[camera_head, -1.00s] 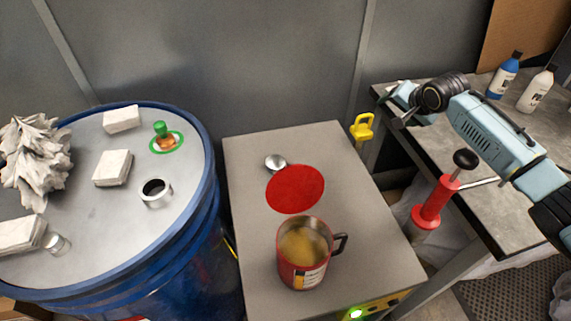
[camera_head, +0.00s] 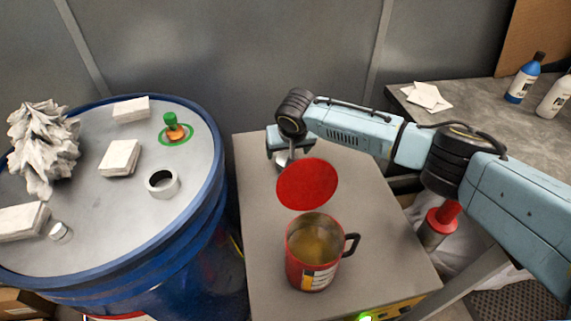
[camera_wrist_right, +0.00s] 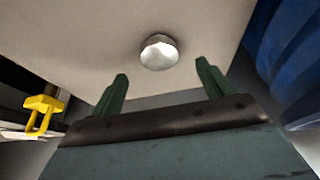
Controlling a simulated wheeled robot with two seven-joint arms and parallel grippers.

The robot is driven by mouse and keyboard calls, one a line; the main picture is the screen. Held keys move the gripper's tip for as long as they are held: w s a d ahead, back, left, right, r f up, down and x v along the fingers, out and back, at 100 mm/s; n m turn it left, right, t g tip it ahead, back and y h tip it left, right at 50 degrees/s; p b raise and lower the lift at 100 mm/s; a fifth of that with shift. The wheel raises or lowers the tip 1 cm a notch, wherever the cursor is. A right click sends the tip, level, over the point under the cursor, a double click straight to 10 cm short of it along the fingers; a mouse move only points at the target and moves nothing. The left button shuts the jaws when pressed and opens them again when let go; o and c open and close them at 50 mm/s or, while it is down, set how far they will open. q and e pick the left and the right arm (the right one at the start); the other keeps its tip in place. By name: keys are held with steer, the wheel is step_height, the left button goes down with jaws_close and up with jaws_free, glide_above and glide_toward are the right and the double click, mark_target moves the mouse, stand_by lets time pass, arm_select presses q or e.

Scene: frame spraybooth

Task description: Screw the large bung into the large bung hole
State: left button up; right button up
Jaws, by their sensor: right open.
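The large bung, a silver domed plug (camera_wrist_right: 160,52), lies on the grey cabinet top in the right wrist view. In the head view my right gripper largely hides it. My right gripper (camera_head: 284,160) is open above the cabinet, beside the red disc. In the right wrist view its two green fingers (camera_wrist_right: 162,76) are spread with the bung beyond and between their tips; I see no contact. The large bung hole (camera_head: 162,183) is a dark opening with a pale raised collar on the blue drum's lid (camera_head: 110,225). My left gripper is not in view.
A red mug of tan liquid (camera_head: 312,262) stands on the cabinet (camera_head: 258,240) near the red disc (camera_head: 307,184). The lid also carries white folded cloths (camera_head: 120,157), a green-handled item (camera_head: 171,124), a small silver cap (camera_head: 60,231) and a crumpled white heap (camera_head: 42,145).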

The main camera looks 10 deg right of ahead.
steer(key=b+x, duration=0.1)
steer(key=x, duration=0.4)
steer(key=shift+w+r+b, duration=0.1)
steer(key=shift+w+b, duration=0.05)
steer(key=shift+b, duration=0.15)
steer(key=shift+w+f, duration=0.15)
steer(key=shift+f, duration=0.25)
steer(key=c, duration=1)
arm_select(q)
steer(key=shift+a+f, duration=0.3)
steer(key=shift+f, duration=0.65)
arm_select(e)
steer(key=shift+c, duration=0.5)
